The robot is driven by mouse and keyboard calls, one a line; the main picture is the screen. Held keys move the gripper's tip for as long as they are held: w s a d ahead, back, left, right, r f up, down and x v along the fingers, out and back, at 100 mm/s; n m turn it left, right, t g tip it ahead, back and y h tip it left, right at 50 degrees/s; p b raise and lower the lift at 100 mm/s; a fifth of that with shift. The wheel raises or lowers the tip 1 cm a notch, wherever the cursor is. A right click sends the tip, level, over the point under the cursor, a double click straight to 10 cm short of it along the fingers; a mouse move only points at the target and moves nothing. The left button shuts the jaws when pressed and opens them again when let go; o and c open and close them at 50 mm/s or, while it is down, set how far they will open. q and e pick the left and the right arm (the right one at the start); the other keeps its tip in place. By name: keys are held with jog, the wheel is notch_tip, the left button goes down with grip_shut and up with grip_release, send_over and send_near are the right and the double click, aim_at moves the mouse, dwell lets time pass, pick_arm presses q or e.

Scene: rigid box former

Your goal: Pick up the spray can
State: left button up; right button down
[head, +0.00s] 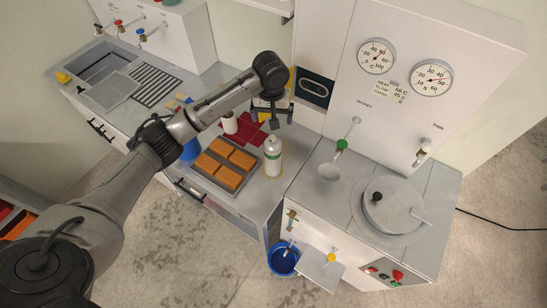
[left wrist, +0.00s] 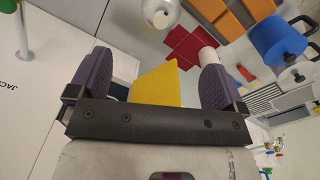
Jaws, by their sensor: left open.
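The spray can (head: 272,155), white with a green band and a narrower top, stands upright on the counter beside the tray of orange blocks. My right gripper is not in view.
A grey tray (head: 209,185) of orange blocks is left of the can. A white roll (head: 229,123) and red tiles (head: 250,131) lie behind. The white machine (head: 330,200) with a green-knobbed tap (head: 341,145) stands to the right. A blue bucket (head: 284,262) is below.

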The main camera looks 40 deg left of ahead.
aim_at(273, 137)
pick_arm(q)
notch_tip(273, 137, down, 14)
jog(key=n, duration=0.3)
jog(key=shift+r+n+p, duration=0.1)
jog(key=shift+n+p, duration=0.2)
jog(key=shift+p, duration=0.05)
dwell(0.5)
jog(key=shift+c, duration=0.2)
jog(key=c, duration=1.5)
jog(key=shift+c, duration=0.8)
jog(key=shift+r, duration=0.15)
